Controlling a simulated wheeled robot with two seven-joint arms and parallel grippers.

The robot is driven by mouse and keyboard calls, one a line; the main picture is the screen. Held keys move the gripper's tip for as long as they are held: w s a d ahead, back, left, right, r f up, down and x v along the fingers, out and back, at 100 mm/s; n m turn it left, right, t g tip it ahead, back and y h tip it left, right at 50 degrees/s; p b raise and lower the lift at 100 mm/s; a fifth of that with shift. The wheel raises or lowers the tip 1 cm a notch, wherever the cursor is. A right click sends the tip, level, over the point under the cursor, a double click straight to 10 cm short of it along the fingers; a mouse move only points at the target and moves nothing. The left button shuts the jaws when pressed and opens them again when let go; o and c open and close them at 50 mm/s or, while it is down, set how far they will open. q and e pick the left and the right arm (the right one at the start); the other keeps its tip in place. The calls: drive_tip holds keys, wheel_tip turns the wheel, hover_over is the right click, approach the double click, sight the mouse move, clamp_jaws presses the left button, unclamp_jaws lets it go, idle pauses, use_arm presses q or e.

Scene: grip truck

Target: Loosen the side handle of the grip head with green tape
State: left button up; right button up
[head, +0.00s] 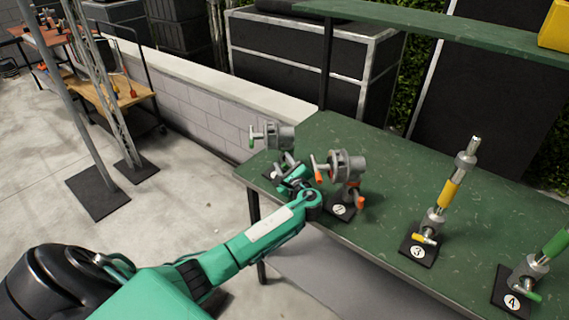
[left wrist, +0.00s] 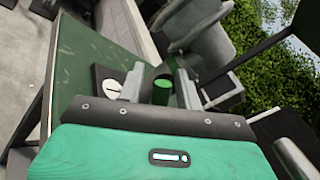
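The grip head with green tape (head: 274,135) is a grey clamp head at the far left corner of the green table. A small green-tipped handle shows on its left side (head: 251,143). My left gripper (head: 288,172) is just in front of and below this head, hiding most of its stand. In the left wrist view, a green taped handle end (left wrist: 161,92) lies between my two finger tips (left wrist: 160,86), with gaps at its sides. The gripper looks open, with nothing clamped. Grey head parts (left wrist: 205,45) rise behind the fingers. My right gripper is not in view.
A grip head with orange tape (head: 347,165) stands close to the right of my left gripper. Stands with yellow (head: 449,192) and green tape (head: 555,244) are farther right on the green table (head: 400,160). A green shelf (head: 440,26) overhangs the back.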

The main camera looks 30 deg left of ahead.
use_arm(q)
clamp_jaws()
